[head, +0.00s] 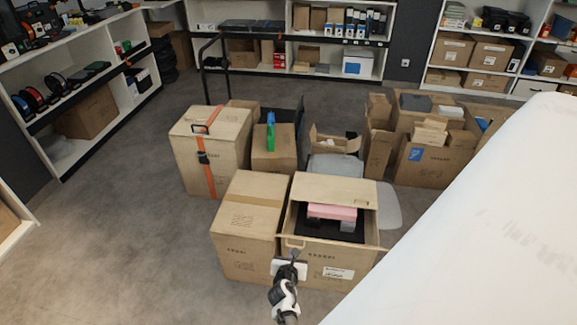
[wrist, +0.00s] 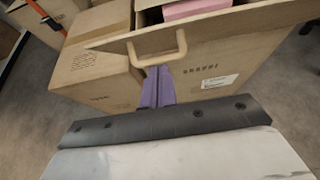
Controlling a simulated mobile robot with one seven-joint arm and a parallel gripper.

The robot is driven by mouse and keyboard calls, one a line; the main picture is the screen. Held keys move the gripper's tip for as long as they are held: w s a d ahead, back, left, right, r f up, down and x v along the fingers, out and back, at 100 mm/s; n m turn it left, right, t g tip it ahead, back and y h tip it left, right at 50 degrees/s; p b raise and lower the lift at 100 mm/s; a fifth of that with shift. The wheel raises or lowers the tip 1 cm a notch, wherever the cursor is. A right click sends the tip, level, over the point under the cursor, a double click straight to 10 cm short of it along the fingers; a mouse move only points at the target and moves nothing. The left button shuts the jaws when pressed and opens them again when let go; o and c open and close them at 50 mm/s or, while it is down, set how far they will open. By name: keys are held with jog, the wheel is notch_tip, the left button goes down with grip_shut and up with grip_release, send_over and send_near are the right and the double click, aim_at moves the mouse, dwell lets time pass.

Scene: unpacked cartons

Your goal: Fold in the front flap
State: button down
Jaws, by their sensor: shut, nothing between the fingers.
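The open carton (head: 330,274) stands front centre in the head view, with a pink box (head: 332,212) and dark contents inside. Its front flap (head: 345,246) shows as a thin, roughly level strip sticking out at the front rim. In the wrist view the flap (wrist: 235,24) crosses the top, with a tan loop handle (wrist: 160,60) on its edge. My gripper (wrist: 157,70) has its purple fingers together, with the tips just below the loop; I cannot tell if they touch it. In the head view my gripper (head: 294,254) is in front of the carton.
A closed carton (head: 245,218) stands tight against the left side. A strapped carton (head: 205,150) and several others stand behind. A large white surface (head: 480,230) fills the right foreground. The floor at left (head: 110,220) is clear.

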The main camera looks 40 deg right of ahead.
jog(key=r, duration=0.1)
jog(key=w+d+r, duration=0.1)
jog(key=d+r, duration=0.1)
jog(key=shift+w+d+r, duration=0.1)
jog(key=shift+w+r, duration=0.2)
jog(key=shift+w, duration=0.05)
jog(key=w+d+r+g+y+p, duration=0.1)
jog(key=w+d+r+p, duration=0.2)
jog(key=d, duration=0.4)
jog(key=shift+w+d+r, duration=0.3)
jog(key=shift+w+r, duration=0.35)
jog(key=shift+w, duration=0.75)
jog(key=shift+p, duration=0.3)
